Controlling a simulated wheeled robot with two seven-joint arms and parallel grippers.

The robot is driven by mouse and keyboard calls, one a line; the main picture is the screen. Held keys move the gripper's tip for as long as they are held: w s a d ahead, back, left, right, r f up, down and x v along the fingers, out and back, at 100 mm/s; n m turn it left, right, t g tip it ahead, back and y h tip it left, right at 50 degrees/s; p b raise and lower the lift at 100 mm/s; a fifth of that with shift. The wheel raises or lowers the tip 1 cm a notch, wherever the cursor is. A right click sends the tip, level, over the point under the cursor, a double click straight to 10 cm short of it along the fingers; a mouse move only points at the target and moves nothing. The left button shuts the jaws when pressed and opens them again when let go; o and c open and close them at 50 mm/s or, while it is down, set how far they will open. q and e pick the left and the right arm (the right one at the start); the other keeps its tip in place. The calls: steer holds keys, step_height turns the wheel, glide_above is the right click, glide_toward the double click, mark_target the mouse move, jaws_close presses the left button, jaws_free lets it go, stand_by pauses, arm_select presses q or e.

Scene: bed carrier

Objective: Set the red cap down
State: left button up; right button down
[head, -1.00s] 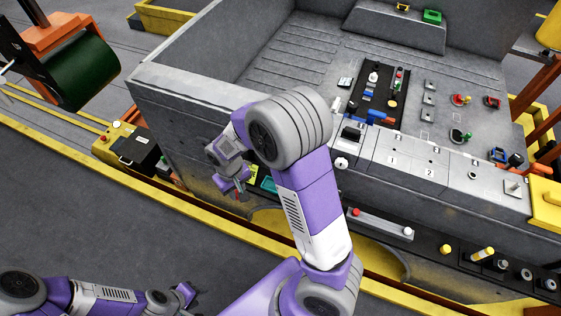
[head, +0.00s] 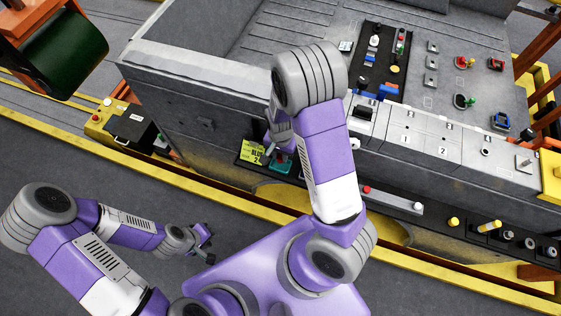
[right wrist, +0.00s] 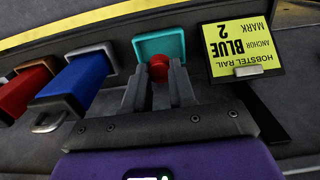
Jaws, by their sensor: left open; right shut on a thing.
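The red cap (right wrist: 158,69) shows in the right wrist view as a small round red piece between the fingertips of my right gripper (right wrist: 158,88). The gripper is shut on it. Behind the cap is a teal square tray (right wrist: 177,47), also seen in the head view (head: 283,166). The cap overlaps the tray in the picture; I cannot tell whether they touch. In the head view my own arm hides most of the right gripper and the cap. My left gripper (head: 205,243) is open and empty, low over the grey floor.
A yellow label (right wrist: 240,45) reading "BLUE 2" stands right of the teal tray in the right wrist view. The grey carrier (head: 190,85) rises behind; a yellow rail (head: 60,125) crosses the floor.

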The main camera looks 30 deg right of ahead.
mark_target(281, 157)
steer(key=shift+f+b, duration=0.45)
steer(key=shift+f, duration=1.95)
steer(key=shift+f, duration=0.1)
steer(key=c, duration=1.2)
jaws_free()
steer(key=shift+f, duration=0.1)
